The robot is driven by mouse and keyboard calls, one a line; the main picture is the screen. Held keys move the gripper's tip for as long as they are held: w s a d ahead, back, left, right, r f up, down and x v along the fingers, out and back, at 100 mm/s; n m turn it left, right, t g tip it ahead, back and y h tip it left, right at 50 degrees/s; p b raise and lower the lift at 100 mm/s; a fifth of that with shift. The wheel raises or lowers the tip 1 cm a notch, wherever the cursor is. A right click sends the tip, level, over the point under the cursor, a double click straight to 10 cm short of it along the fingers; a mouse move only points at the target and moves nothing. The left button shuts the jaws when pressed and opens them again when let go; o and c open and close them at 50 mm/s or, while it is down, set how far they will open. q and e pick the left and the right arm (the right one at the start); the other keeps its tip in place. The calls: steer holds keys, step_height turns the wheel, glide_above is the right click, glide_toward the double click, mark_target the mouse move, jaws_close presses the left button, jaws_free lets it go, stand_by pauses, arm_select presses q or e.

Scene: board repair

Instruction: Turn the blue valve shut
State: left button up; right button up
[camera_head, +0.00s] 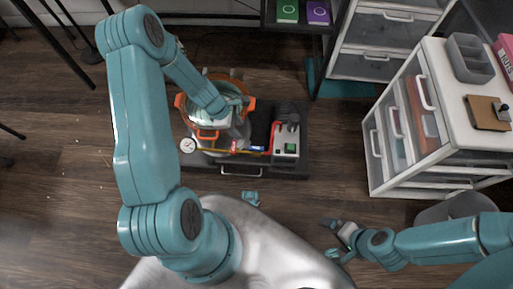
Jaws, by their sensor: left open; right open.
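The blue valve (258,148) looks like a small blue handle on a yellow pipe (212,151) at the front of a dark platform. It is small, and I cannot tell its exact turn. A red handle (236,145) sits just left of it on the same pipe. My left gripper (240,106) is open above the orange-rimmed pot, behind and a little left of the blue valve, apart from it. Its fingers are partly hidden by the wrist. My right gripper (334,238) is open and empty over the floor at the lower right, far from the valve.
The orange-rimmed pot (181,101) and a round gauge (187,145) are on the left of the dark platform (297,171). A grey and red machine (286,142) stands right of the valve. A white drawer cabinet (440,85) stands at right. The floor in front is mostly clear.

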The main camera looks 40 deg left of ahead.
arm_select(q)
steer(key=b+x, duration=0.8)
steer(key=x, duration=0.6)
steer(key=shift+d+f+b, duration=0.1)
steer(key=shift+f+b, duration=0.25)
steer(key=shift+w+d+f+b, duration=0.15)
steer(key=shift+d+f+b, duration=0.15)
steer(key=shift+f, duration=0.2)
jaws_close()
